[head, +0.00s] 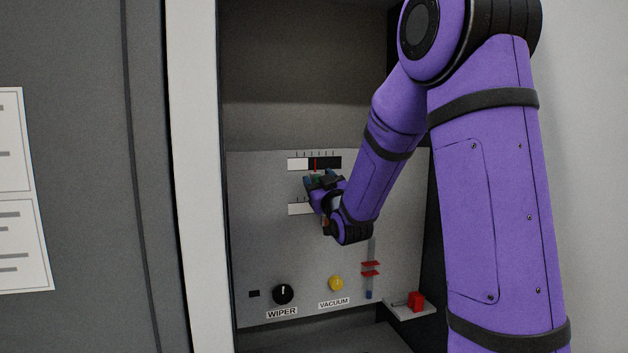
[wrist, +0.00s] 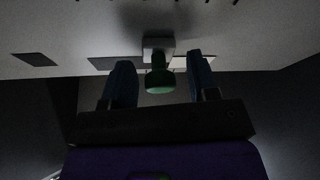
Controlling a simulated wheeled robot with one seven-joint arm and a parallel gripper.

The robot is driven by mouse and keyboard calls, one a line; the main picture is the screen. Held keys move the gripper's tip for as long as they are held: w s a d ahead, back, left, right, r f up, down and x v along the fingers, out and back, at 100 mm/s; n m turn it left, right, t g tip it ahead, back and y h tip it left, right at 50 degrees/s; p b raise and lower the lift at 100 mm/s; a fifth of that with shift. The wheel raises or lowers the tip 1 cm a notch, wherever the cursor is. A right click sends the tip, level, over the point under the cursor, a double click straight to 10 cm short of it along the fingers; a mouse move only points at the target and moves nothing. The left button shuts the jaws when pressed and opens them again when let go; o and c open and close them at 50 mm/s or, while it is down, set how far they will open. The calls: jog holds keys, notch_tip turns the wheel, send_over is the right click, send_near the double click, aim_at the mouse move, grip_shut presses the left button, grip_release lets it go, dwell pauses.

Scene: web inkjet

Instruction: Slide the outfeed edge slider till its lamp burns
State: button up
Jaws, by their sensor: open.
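A green knob (wrist: 160,76) on a pale mount stands out from the panel in the wrist view, between the two blue fingers of my gripper (wrist: 158,66). The fingers are open, with a gap on each side of the knob. In the head view my gripper (head: 318,180) is at the panel (head: 260,225), just below the upper black-and-white scale (head: 327,162), which has a red mark. A lower scale (head: 297,209) is partly hidden by my gripper. I cannot read any outfeed edge label, and I cannot make out a lit lamp.
Below are a black WIPER knob (head: 283,294), a yellow VACUUM button (head: 336,283) and a vertical slot with red markers (head: 370,268). A small shelf (head: 412,310) with a red block (head: 415,301) juts out at lower right. Recess walls flank the panel.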

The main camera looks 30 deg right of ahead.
grip_shut()
jog(key=shift+w+a+r, duration=0.1)
jog(key=shift+w+a, duration=0.2)
jog(key=shift+a, duration=0.6)
grip_release()
